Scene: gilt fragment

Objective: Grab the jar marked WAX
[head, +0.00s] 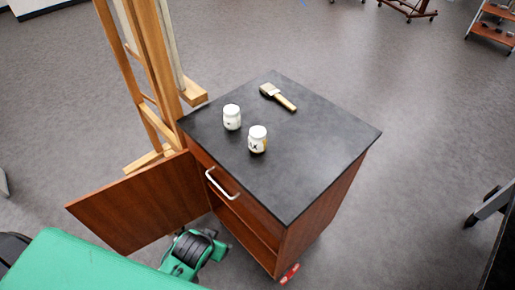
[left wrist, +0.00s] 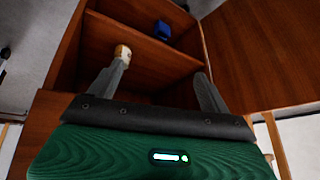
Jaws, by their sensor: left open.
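Two white-lidded jars stand upright on the dark cabinet top. The nearer jar (head: 257,139) has a partly turned label whose visible letters end in X, with a yellowish patch beside it. The farther jar (head: 232,117) has a dark mark too small to read. My left gripper (left wrist: 162,68) is open and empty, low at the cabinet's open front, well below the jars. In the head view its fingers are hidden. In the left wrist view a small cream and brown object (left wrist: 122,51) shows at the left fingertip; I cannot tell whether they touch.
The cabinet (head: 325,190) has its door (head: 135,205) swung open to the left and a white handle (head: 221,184) above the opening. A brush (head: 279,97) lies on top. A wooden easel (head: 160,80) stands behind left. A blue object (left wrist: 162,31) sits inside the cabinet.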

